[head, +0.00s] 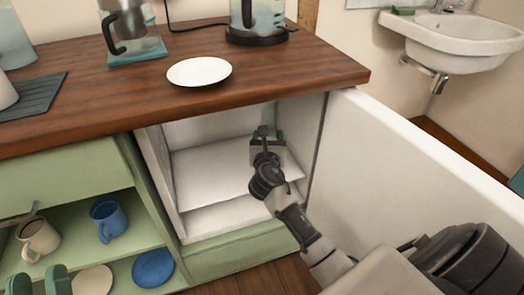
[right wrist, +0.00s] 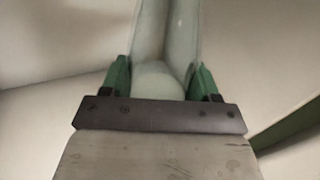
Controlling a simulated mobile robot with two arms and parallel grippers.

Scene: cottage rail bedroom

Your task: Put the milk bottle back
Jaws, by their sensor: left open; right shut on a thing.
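My right arm reaches into an open white-lined compartment (head: 205,172) under the counter. My right gripper (head: 266,133) is inside it, above the white shelf. In the right wrist view its green fingers (right wrist: 160,85) are shut on a pale, whitish-green milk bottle (right wrist: 158,75).
The compartment's white door (head: 420,150) stands open on the right. Green shelves at left hold a beige mug (head: 40,238), a blue mug (head: 108,218) and plates. The wooden counter (head: 280,75) bears a white plate (head: 199,71), a kettle and a coffee pot.

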